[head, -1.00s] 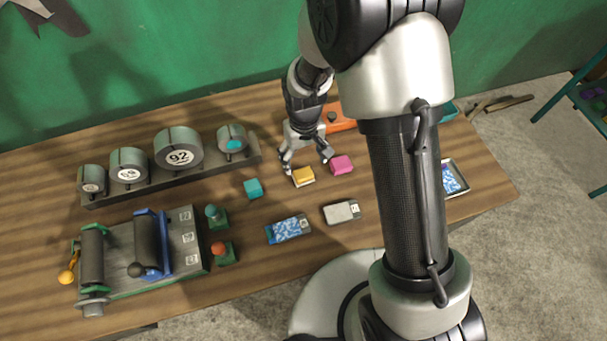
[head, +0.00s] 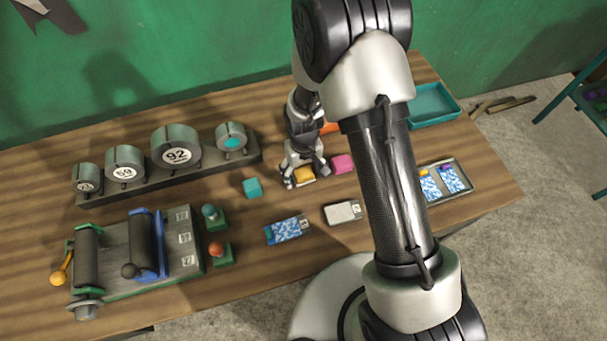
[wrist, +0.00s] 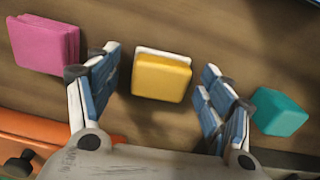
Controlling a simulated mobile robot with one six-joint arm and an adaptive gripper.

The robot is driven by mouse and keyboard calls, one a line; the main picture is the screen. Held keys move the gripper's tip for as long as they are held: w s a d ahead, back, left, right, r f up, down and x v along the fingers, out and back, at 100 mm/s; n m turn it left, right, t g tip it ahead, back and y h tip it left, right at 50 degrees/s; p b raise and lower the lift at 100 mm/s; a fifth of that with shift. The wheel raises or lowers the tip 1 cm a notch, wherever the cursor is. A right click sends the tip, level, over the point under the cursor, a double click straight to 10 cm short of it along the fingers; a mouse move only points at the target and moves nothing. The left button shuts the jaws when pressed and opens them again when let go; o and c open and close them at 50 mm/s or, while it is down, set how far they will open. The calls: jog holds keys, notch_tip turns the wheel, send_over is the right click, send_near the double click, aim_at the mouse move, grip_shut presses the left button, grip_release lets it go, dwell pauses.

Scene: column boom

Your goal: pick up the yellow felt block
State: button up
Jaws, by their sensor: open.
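The yellow felt block (head: 305,174) lies on the wooden table, with a white layer along one edge in the wrist view (wrist: 162,77). My gripper (head: 306,180) is open, its fingers on either side of the block. In the wrist view my gripper (wrist: 160,82) shows a gap between each finger and the block, and the block sits between the fingertips. I cannot tell the exact height of the fingertips above the table.
A pink block (head: 342,163) lies close to the right, a teal block (head: 252,187) to the left. A teal tray (head: 458,108) and a metal tray (head: 468,186) stand at right.

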aim_at(304, 173)
jog(key=shift+c, duration=0.5)
jog(key=c, duration=1.1)
jog(key=shift+o, duration=0.2)
notch_tip(304, 173, up, 20)
jog(key=p, duration=0.4)
jog(key=o, duration=0.5)
jog(key=c, duration=0.4)
jog(key=shift+o, duration=0.2)
